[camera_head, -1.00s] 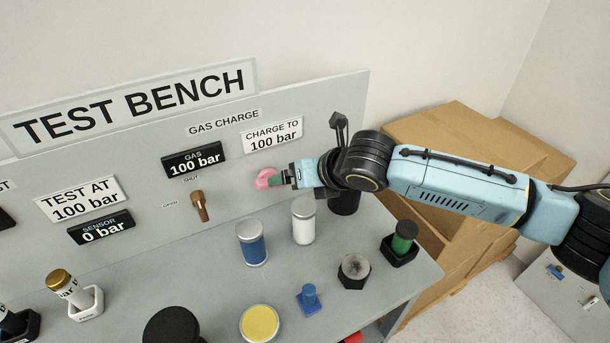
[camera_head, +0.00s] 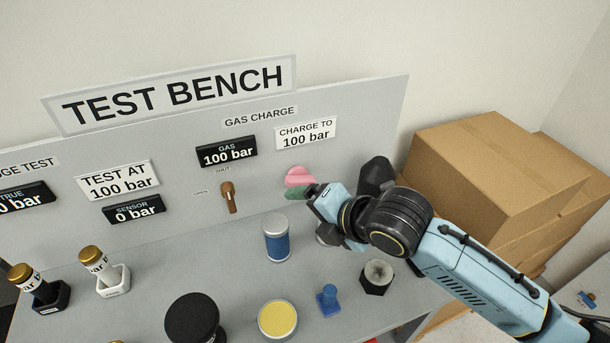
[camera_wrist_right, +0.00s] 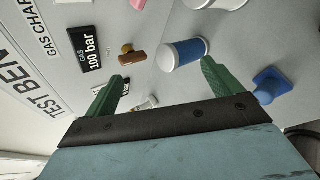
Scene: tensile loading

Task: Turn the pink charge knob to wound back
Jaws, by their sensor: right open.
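The pink charge knob (camera_head: 299,175) is on the upright grey panel, below the "charge to 100 bar" sign (camera_head: 306,133). Only its edge shows at the top of the right wrist view (camera_wrist_right: 138,4). My right gripper (camera_head: 308,192) is just below and in front of the knob in the head view, overlapping its lower edge. In the wrist view its green fingers (camera_wrist_right: 163,72) are spread apart with nothing held between them. The knob is outside the fingers there. The black gas display (camera_head: 227,152) reads 100 bar. My left gripper is not in view.
A brown lever (camera_head: 229,196) sticks out of the panel left of the knob. A blue and white canister (camera_head: 277,240), a yellow-topped can (camera_head: 278,320), a blue peg (camera_head: 328,299) and a black hex piece (camera_head: 376,277) stand on the bench. Cardboard boxes (camera_head: 490,165) are at the right.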

